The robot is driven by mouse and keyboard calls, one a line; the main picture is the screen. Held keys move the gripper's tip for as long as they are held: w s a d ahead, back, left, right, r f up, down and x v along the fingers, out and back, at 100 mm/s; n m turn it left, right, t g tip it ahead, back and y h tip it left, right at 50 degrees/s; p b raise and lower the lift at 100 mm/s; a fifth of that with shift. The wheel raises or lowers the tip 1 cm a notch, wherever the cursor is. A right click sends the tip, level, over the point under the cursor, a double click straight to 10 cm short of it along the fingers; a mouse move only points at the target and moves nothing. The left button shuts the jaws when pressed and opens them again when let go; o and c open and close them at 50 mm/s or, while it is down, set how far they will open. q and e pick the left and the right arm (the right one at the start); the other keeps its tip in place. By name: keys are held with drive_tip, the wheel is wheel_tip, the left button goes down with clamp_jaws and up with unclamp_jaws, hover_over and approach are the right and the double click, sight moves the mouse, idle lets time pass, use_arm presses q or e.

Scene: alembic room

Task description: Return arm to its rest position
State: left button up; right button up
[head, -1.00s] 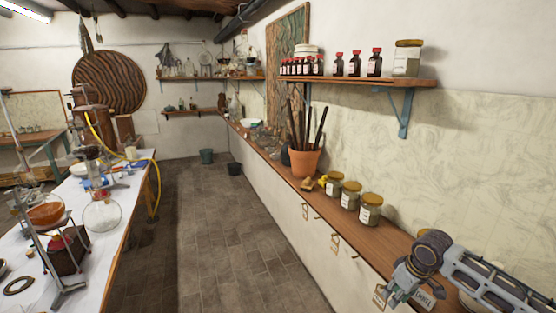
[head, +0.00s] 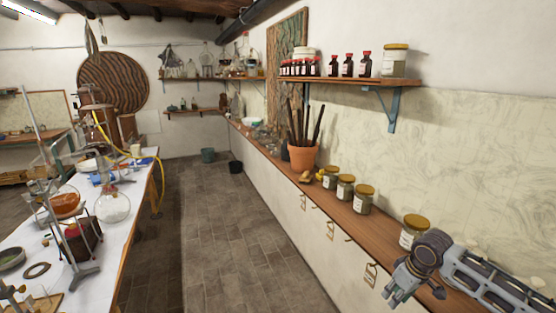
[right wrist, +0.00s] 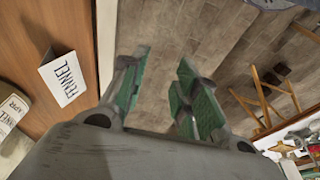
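My right gripper (head: 398,296) hangs at the lower right, at the front edge of the wooden wall shelf. In the right wrist view its two green-padded fingers (right wrist: 160,88) stand apart with nothing between them, above the tiled floor. A lidded jar (head: 414,229) stands on the shelf just behind this gripper. A folded white card reading FENNEL (right wrist: 64,77) lies on brown wood beside the fingers in the wrist view, apart from them. My left gripper is not in view.
The long wall shelf (head: 270,152) holds several jars and a terracotta pot (head: 303,157) of dark sticks. An upper shelf (head: 350,81) bears bottles. A white table (head: 125,225) with glassware stands at the left. The tiled floor (head: 215,235) between is clear.

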drive_tip(key=s+a+f+t+y, duration=0.1)
drive_tip(key=s+a+f, duration=0.3)
drive_tip(key=s+a, duration=0.4)
drive_tip(key=s+a+f, duration=0.4)
drive_tip(key=s+a, duration=0.3)
drive_tip(key=a, duration=0.3)
drive_tip(key=shift+s+d+m+h, duration=1.1)
drive_tip(key=shift+s+d, duration=1.55)
drive_tip(key=shift+s, duration=1.5)
wheel_tip(320, 180, down, 36)
drive_tip(key=s+g+b, duration=0.1)
drive_tip(key=s+b, duration=0.1)
drive_tip(key=s, duration=0.1)
drive_tip(key=s+d+f+b, duration=0.1)
drive_tip(key=s+d+f, duration=0.1)
drive_tip(key=s+f, duration=0.8)
drive_tip(key=s+d+f+g+b, duration=0.1)
drive_tip(key=s+d+f, duration=0.1)
drive_tip(key=s+f, duration=0.9)
drive_tip(key=shift+s+f, duration=0.3)
drive_tip(key=shift+s, duration=0.15)
